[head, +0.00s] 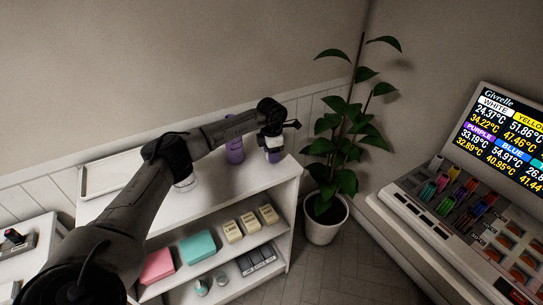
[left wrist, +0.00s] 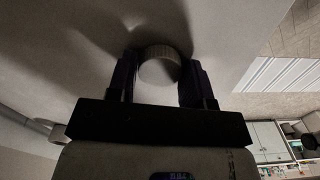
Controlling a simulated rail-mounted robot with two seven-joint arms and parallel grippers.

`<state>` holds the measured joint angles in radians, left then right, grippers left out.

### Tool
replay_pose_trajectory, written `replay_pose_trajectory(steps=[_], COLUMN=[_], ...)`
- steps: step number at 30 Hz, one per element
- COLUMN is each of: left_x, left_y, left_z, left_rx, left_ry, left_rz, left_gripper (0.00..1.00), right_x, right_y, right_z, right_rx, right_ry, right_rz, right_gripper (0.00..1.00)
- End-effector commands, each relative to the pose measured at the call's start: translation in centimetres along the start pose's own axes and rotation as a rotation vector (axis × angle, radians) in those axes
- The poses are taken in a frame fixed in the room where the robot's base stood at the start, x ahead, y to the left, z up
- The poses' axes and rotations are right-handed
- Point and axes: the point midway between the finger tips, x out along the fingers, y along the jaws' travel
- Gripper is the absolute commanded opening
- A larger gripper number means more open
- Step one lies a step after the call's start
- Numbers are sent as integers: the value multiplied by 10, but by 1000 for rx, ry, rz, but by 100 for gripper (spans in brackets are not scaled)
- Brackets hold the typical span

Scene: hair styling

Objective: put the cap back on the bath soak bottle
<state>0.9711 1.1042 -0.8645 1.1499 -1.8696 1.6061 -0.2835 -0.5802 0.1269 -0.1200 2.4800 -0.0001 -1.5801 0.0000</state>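A purple bottle (head: 235,150), likely the bath soak bottle, stands on the white shelf top behind my left arm. The arm hides part of it, and I cannot tell whether its mouth is bare. My left gripper (head: 275,158) points down over the right end of the shelf top, to the right of that bottle. In the left wrist view a round, pale cap with a ridged rim (left wrist: 158,68) sits between the tips of my left gripper (left wrist: 159,78), with a finger against each side. The cap is hidden in the head view. My right gripper is out of view.
A clear jar (head: 185,182) stands on the shelf top (head: 220,190) beside my forearm. A pale tray (head: 108,172) lies at its left. A potted plant (head: 325,222) stands close to the right end, and a console (head: 440,225) stands farther right.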

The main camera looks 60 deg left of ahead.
Motion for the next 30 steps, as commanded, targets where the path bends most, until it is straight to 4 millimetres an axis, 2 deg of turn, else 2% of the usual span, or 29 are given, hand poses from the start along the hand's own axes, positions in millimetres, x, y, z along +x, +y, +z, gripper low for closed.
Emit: replay_pose_trajectory(steps=[1, 8, 16, 20, 26, 30], left_x=[0, 0, -2, -9, -38, -55], left_y=[0, 0, 0, 0, 0, -24], left_z=[0, 0, 0, 1, 1, 15], left_rx=[0, 0, 0, 0, -1, 6], left_ry=[0, 0, -1, -3, -7, -5], left_rz=[0, 0, 0, 1, 1, 1], left_gripper=[42, 21, 20, 20, 20, 20], right_x=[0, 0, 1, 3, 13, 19], right_y=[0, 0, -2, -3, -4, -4], right_z=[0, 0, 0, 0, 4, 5], right_rx=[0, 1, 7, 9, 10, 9], right_ry=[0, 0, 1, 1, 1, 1], right_rz=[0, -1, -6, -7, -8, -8], right_gripper=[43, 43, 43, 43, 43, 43])
